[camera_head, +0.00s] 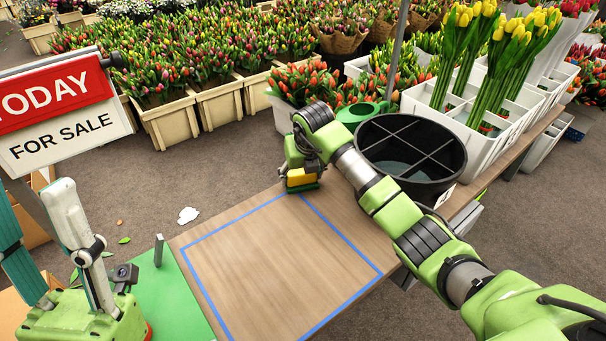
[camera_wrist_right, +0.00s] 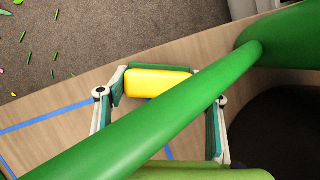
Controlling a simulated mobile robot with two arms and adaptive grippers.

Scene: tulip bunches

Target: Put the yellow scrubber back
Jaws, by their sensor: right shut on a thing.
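The yellow scrubber (camera_head: 301,177) is a small yellow block with a dark green underside, at the far edge of the wooden table by the blue tape corner. My right gripper (camera_head: 300,184) is shut on it from above. In the right wrist view the scrubber (camera_wrist_right: 145,81) shows yellow between the fingers; a thick green tube (camera_wrist_right: 150,120) crosses in front and hides part of the grip. I cannot tell whether the scrubber touches the table. My left gripper (camera_head: 38,215) is at the lower left, fingers pointing up and apart, with nothing visible between them.
The wooden table (camera_head: 275,262) has a bare blue-taped square (camera_head: 204,289). White crates (camera_head: 436,117) of tulips stand at right. A green mat (camera_head: 166,305) lies at left.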

